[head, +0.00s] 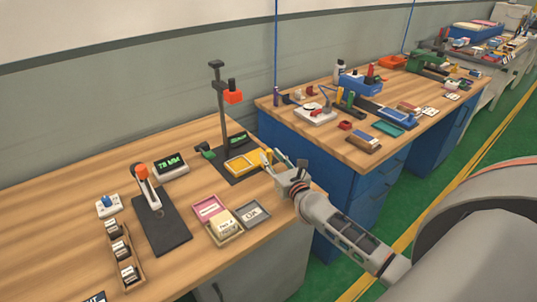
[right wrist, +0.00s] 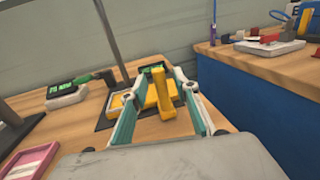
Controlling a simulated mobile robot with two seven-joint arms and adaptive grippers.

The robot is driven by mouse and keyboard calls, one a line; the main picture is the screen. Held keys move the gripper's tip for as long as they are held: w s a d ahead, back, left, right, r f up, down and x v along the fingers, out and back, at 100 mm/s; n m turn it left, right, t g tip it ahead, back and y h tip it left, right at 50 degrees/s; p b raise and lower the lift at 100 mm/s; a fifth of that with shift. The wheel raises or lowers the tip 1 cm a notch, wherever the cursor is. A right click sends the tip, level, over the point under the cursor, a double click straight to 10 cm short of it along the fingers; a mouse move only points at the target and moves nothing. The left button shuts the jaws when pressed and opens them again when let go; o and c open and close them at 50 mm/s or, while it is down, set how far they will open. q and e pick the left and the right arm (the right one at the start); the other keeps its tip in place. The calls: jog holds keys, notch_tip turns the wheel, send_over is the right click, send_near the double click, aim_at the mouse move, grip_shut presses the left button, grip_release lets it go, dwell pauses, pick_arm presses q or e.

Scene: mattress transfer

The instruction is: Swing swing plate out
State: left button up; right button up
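The yellow swing plate (head: 240,165) lies over a dark base below a tall stand with an orange head (head: 233,97). A short upright yellow handle (head: 268,156) rises at its right side; it also shows in the right wrist view (right wrist: 163,92). My right gripper (head: 274,160) is at this handle. In the right wrist view its teal-lined fingers are spread, one on each side of the handle, with gaps visible. The fingers partly hide the yellow plate there. My left gripper is not in view.
A black press with an orange-topped lever (head: 143,171), a display box (head: 171,164) and pink, tan and grey trays (head: 252,214) stand on the near bench. A second, blue bench (head: 300,125) with many items stands behind to the right, across a gap.

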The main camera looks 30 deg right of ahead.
jog(key=shift+w, duration=0.85)
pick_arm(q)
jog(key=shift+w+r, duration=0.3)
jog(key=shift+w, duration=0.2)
pick_arm(e)
jog(key=shift+w+d, duration=0.1)
jog(key=shift+w, duration=0.15)
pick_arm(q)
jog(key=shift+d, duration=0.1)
pick_arm(e)
grip_shut()
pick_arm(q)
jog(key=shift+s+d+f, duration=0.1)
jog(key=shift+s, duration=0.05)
